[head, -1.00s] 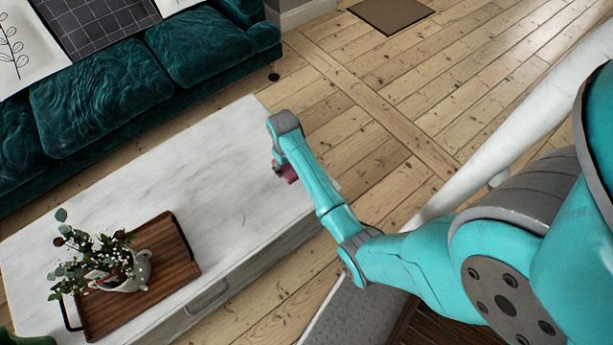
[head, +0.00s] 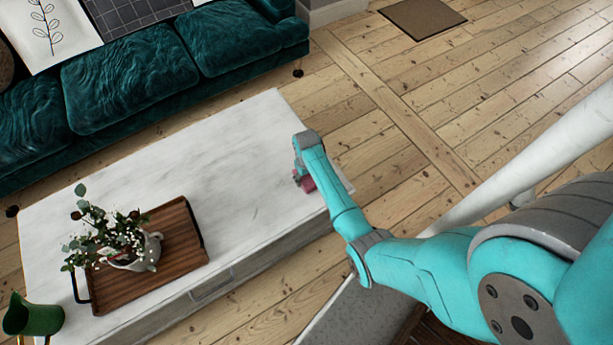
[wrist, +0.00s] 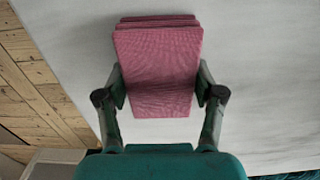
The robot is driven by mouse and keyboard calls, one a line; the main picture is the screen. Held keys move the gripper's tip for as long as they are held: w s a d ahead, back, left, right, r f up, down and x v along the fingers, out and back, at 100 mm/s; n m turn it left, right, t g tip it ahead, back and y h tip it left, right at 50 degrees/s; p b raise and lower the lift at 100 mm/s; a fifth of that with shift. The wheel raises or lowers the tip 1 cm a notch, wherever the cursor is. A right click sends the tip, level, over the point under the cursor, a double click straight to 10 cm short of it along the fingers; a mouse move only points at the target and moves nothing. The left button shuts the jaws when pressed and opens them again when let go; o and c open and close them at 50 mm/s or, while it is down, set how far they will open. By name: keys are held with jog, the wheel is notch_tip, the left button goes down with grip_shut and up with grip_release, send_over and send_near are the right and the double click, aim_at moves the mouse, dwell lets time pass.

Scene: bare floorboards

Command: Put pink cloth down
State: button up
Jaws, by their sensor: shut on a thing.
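The pink cloth (wrist: 158,70) is a folded, layered pad in the wrist view. My gripper (wrist: 160,88) is shut on it, with one finger at each side edge. In the head view a small part of the pink cloth (head: 307,183) shows beside my gripper (head: 300,178), at the right end of the white marble-look table (head: 190,150). The arm hides most of the cloth there. I cannot tell whether the cloth touches the tabletop.
A wooden tray (head: 185,255) with a plant in a white pot (head: 140,255) stands on the table's left part. A green jug (head: 35,318) is at its near left corner. The tabletop between tray and gripper is clear. A teal sofa (head: 130,85) stands behind.

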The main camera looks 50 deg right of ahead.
jog(key=shift+f, duration=0.15)
jog(key=o, duration=1.5)
jog(key=shift+c, duration=0.2)
notch_tip(320, 180, up, 12)
jog(key=s+a+f+t, duration=0.1)
jog(key=s+a, duration=0.1)
jog(key=s+a+f+t, duration=0.1)
jog(key=s+a+f, duration=0.1)
jog(key=a, duration=0.1)
jog(key=s+a+f+t+h, duration=0.1)
jog(key=s+a+f, duration=0.1)
jog(key=s+a, duration=0.1)
jog(key=shift+f+n, duration=0.15)
jog(key=shift+n, duration=0.25)
jog(key=s+a+r+n+t, duration=0.1)
jog(key=s+a+r+t, duration=0.3)
jog(key=s+a+r, duration=0.4)
jog(key=s+a+r+n+t, duration=0.1)
jog(key=s+a+r+t, duration=0.4)
jog(key=s, duration=0.6)
jog(key=s+r+t+y, duration=0.1)
jog(key=s+r+t, duration=0.2)
jog(key=r, duration=1.4)
jog(key=v, duration=0.3)
jog(key=shift+s+a, duration=0.25)
jog(key=shift+a, duration=0.05)
